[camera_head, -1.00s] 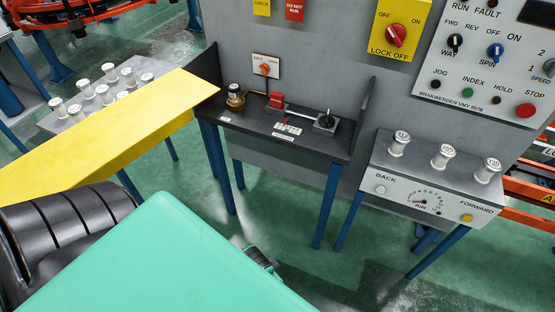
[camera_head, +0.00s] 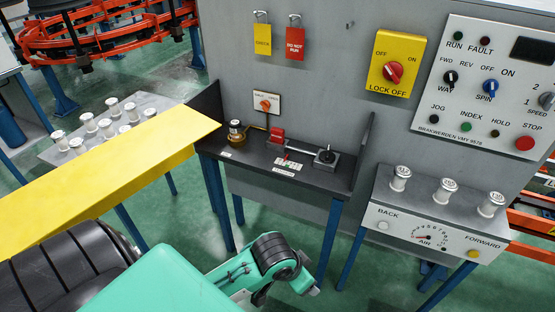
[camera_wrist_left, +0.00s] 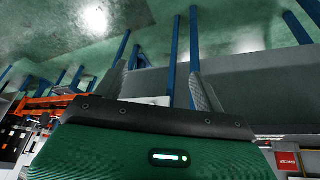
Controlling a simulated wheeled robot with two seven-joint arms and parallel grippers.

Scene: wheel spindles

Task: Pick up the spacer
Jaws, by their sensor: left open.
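Several white spool-shaped pieces (camera_head: 106,127) stand upright on a grey table at the left in the head view. Three similar white pieces (camera_head: 446,190) with markings on top stand on the grey ledge at the right. I cannot tell which of them is the spacer. My left arm shows as green and black links at the bottom of the head view; its fingertips cannot be made out there. In the left wrist view my left gripper (camera_wrist_left: 160,70) has its two grey fingers apart, with nothing seen between them. My right gripper is out of view.
A dark bench (camera_head: 255,160) holds a brass-coloured pot (camera_head: 236,131), a red block (camera_head: 276,134) and a small grey fixture (camera_head: 327,160). A long yellow beam (camera_head: 100,175) crosses at left. A control panel (camera_head: 485,85) is on the wall. Green floor is open below.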

